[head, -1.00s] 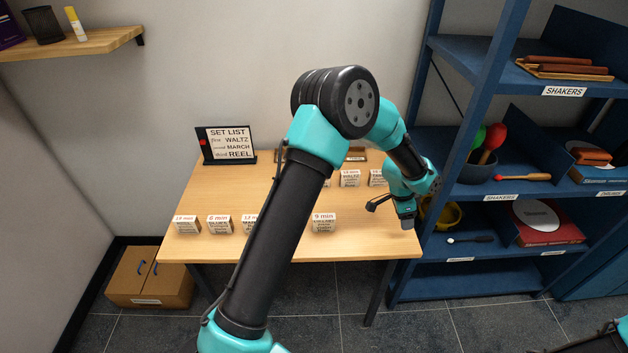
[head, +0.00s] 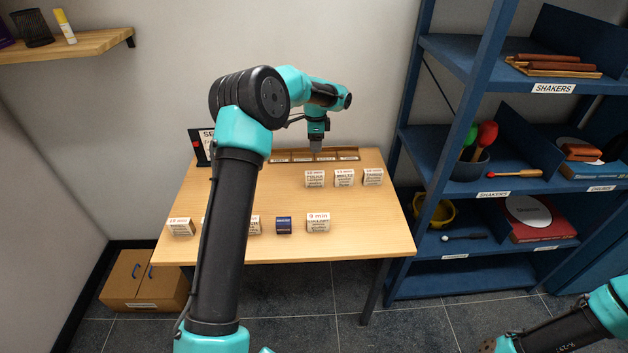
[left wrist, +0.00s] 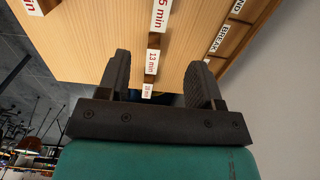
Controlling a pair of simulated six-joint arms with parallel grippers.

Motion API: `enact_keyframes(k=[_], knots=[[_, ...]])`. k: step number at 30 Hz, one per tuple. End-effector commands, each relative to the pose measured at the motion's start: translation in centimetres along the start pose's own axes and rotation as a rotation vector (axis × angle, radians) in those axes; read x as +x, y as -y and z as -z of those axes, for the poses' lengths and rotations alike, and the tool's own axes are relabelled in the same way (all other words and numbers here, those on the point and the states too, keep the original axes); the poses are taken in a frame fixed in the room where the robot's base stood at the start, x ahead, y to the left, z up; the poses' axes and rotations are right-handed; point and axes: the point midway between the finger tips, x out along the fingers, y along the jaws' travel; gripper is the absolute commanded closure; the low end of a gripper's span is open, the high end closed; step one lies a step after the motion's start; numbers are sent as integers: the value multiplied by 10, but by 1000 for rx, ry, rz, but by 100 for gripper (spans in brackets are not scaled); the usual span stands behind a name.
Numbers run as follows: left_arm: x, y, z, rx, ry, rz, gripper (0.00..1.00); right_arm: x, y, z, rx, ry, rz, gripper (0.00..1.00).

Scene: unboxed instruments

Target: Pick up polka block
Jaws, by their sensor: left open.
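The polka block (head: 314,178) is a small white-labelled block standing on the wooden table, leftmost of three in the back right row. Its label seems to read "POLKA". In the left wrist view the nearest block, with a red "5 min" label (left wrist: 160,15), appears to be the same one, cut off by the top edge. My left gripper (head: 316,148) is open and empty, pointing down just behind the block, over the slotted rack. Its two fingers (left wrist: 159,80) also show in the left wrist view.
Beside the polka block stand the waltz block (head: 344,177) and another block (head: 373,176). A slotted wooden rack (head: 347,155) lies at the table's back. A front row includes a dark blue block (head: 284,225) and a 9 min block (head: 318,222). Blue shelves (head: 470,210) stand right.

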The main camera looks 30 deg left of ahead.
Motion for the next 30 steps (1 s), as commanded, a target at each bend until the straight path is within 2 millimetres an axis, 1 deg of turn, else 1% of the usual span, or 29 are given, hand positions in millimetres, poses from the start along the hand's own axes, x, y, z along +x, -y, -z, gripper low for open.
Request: enact_keyframes(k=[5,18,21,25,30], knots=[[20,0,0,0,1,-2,40,0,0,0,0,0,0,57],[95,-1,0,0,1,-3,40,0,0,0,0,0,0,57],[109,0,0,-1,0,-2,40,0,0,0,0,0,0,57],[119,0,0,-1,0,-2,40,0,0,0,0,0,0,57],[121,0,0,-1,-1,0,40,0,0,0,0,0,0,57]])
